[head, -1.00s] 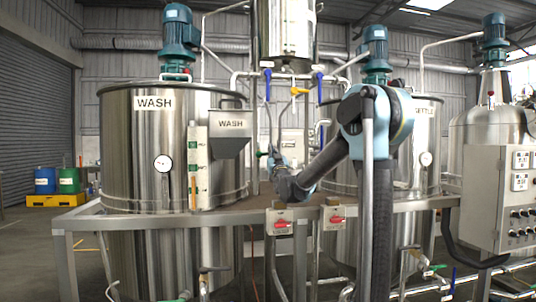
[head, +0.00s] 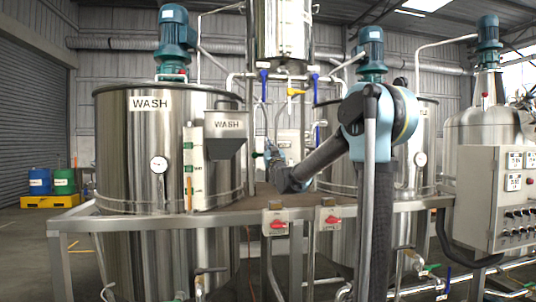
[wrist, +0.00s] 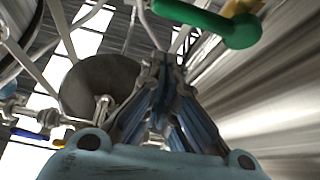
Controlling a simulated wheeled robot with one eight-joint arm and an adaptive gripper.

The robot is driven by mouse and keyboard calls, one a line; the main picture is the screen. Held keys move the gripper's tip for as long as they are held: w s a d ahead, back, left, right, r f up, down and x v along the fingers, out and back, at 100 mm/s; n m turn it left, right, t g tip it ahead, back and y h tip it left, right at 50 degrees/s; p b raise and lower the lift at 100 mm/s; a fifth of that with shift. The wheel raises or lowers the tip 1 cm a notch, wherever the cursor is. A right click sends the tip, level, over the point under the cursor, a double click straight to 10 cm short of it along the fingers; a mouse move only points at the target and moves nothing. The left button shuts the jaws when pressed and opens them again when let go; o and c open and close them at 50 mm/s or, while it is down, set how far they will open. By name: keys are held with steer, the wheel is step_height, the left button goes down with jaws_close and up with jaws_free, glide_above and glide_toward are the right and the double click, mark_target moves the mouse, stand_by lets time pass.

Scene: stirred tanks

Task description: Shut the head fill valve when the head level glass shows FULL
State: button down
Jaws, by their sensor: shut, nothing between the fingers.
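The head tank (head: 283,32) is the steel vessel at the top middle, cut off by the picture's upper edge. No readable level glass shows on it. Pipes below it carry blue lever handles (head: 264,76) and a yellow handle (head: 296,92). I cannot tell which is the head fill valve. My gripper (head: 268,148) is between the two large tanks, small in the head view. In the wrist view my gripper (wrist: 165,62) is shut and empty. A green handle (wrist: 215,22) lies above and right of its fingertips, apparently apart from them.
The WASH tank (head: 125,155) stands left with a hopper (head: 226,145) and level glass (head: 188,170). Another large tank (head: 425,145) stands behind my arm. A metal frame rail (head: 130,222) with red-handled boxes (head: 277,225) crosses in front. A control cabinet (head: 490,200) stands right.

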steer(key=v, duration=1)
steer(key=w+a+r+g, duration=0.6)
steer(key=w, duration=0.2)
steer(key=s+d+r+m+g+h, duration=0.2)
steer(key=s+d+r+g+h, duration=0.3)
steer(key=r, duration=0.3)
steer(key=w+a+f+g, duration=0.1)
steer(key=w+a+f, duration=0.1)
steer(key=w+f, duration=0.5)
steer(key=shift+w+f+y, duration=0.25)
steer(key=shift+f+y, duration=0.15)
steer(key=shift+f, duration=1.05)
steer(key=shift+a, duration=0.15)
steer(key=shift+f, duration=0.5)
